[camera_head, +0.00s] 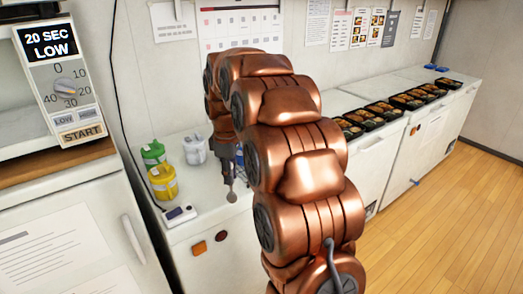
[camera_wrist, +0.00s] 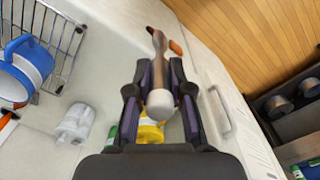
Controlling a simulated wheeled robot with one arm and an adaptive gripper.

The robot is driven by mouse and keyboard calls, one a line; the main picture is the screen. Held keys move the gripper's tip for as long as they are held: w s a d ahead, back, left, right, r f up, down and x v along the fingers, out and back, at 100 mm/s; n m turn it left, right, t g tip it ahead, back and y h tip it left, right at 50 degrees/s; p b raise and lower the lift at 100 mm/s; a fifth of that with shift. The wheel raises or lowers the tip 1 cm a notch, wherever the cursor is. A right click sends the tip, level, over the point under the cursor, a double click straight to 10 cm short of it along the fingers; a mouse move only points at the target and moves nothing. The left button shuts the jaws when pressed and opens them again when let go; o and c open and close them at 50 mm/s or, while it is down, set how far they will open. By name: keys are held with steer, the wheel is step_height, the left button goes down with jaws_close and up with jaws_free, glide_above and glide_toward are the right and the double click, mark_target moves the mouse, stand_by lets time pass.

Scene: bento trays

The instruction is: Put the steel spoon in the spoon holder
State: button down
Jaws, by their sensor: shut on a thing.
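My gripper (camera_head: 229,172) is shut on the steel spoon (camera_head: 231,195) over the front of the white counter, right of the containers. The spoon hangs below the jaws in the head view. In the wrist view, my gripper (camera_wrist: 158,95) has the spoon (camera_wrist: 157,65) between its fingers, with a pale rounded end toward the camera. A white container (camera_head: 195,150), a green container (camera_head: 153,154) and a yellow one (camera_head: 162,181) stand left of my gripper. I cannot tell which is the spoon holder. The yellow container (camera_wrist: 150,132) is partly hidden behind the spoon and fingers in the wrist view.
A dark-topped white block (camera_head: 180,213) lies at the counter's front left. A microwave (camera_head: 45,85) stands at far left. Several bento trays (camera_head: 383,111) line the counters at right. A wire basket (camera_wrist: 60,30) and a blue-and-white object (camera_wrist: 25,65) show in the wrist view.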

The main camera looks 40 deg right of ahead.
steer(key=a+f+m, duration=0.2)
steer(key=a+f, duration=0.2)
steer(key=a, duration=0.1)
steer(key=w+a+f+m, duration=0.1)
steer(key=a+f+m, duration=0.2)
steer(key=a+f, duration=0.2)
steer(key=w+a+f+m, duration=0.1)
steer(key=a+f+m, duration=0.2)
steer(key=a+f, duration=0.1)
steer(key=shift+w+a+f, duration=0.2)
steer(key=shift+a+f, duration=0.05)
steer(key=shift+a, duration=0.2)
steer(key=shift+a+f, duration=0.1)
steer(key=shift+f, duration=0.05)
